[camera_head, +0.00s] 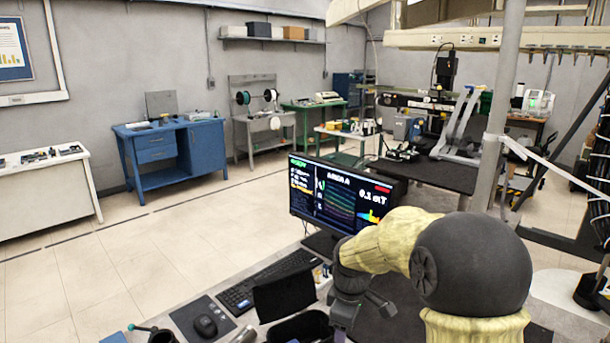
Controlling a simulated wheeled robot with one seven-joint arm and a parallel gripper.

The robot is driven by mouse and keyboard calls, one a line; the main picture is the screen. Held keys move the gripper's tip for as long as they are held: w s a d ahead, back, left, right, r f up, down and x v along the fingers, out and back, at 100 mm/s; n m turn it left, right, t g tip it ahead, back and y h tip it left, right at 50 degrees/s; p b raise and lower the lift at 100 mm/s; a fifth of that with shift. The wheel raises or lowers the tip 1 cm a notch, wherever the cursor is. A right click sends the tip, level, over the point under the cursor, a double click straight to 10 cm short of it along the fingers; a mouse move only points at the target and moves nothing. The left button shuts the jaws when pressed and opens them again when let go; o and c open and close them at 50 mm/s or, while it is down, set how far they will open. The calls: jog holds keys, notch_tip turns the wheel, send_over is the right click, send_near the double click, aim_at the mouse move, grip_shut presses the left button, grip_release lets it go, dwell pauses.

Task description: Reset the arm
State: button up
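My arm, with pale yellow covers and a large dark round joint, rises at the lower right and bends left over the desk. Its dark wrist end points down, and my gripper (345,316) shows only in part at the bottom edge. Its fingertips do not show, so I cannot tell whether it is open or shut, or whether it holds anything. The monitor (338,196) stands behind the wrist, showing coloured curves and a reading.
The desk holds a keyboard (268,282), a mouse (206,326) and dark containers close to my wrist. A metal post (498,110) stands behind my arm. A blue workbench (175,150) and white table (45,190) stand farther left. Open floor lies between.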

jog(key=s+d+m, duration=0.3)
jog(key=s+m, duration=0.3)
jog(key=s, duration=0.2)
jog(key=s+d+f+m+t, duration=0.1)
jog(key=s+d+m, duration=0.2)
jog(key=s+m, duration=0.3)
jog(key=s, duration=0.3)
jog(key=shift+s+f+m, duration=0.2)
jog(key=shift+f+m, duration=0.05)
jog(key=shift+m, duration=0.15)
